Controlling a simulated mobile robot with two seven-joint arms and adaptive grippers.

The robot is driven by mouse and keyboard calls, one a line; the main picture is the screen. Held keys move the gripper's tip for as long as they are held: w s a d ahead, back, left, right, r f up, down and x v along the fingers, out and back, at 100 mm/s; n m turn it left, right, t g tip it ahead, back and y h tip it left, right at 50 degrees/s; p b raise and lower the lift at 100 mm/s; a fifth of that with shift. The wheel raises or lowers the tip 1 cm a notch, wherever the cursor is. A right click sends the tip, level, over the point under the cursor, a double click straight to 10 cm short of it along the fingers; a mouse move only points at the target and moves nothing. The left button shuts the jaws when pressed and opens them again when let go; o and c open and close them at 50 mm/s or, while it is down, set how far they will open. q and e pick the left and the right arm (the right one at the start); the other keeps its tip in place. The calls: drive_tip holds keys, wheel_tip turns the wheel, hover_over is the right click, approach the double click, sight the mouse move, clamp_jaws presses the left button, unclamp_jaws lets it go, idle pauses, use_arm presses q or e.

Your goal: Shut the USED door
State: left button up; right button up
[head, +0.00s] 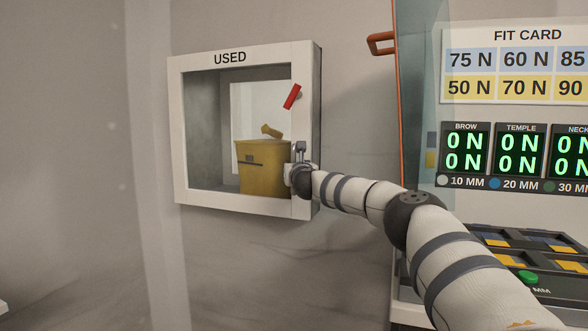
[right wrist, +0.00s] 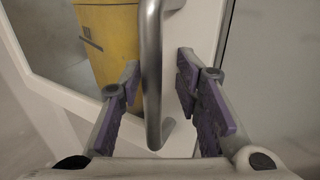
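The USED door (head: 245,209) is a white-framed panel with a see-through window on the wall, left of centre in the head view. It looks flush or nearly flush with its housing; I cannot tell whether it is fully shut. A red latch piece (head: 292,96) sits tilted on its right side. My right gripper (head: 300,158) is at the door's lower right side, mostly hidden by its wrist. In the right wrist view, its open purple-padded fingers (right wrist: 163,98) stand either side of the grey bar handle (right wrist: 152,75). My left gripper is not in view.
A yellow bin (head: 262,168) stands behind the window. An orange handle (head: 381,43) and a clear panel edge stand to the right. Force displays (head: 520,150) and a bench unit (head: 530,262) are farther right. The wall left of the door is clear.

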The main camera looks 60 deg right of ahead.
wheel_tip(320, 180, up, 11)
drive_tip(key=shift+a+f, duration=0.15)
drive_tip(key=shift+d+f, duration=0.2)
drive_tip(key=shift+f, duration=0.1)
drive_tip(key=shift+a, duration=0.1)
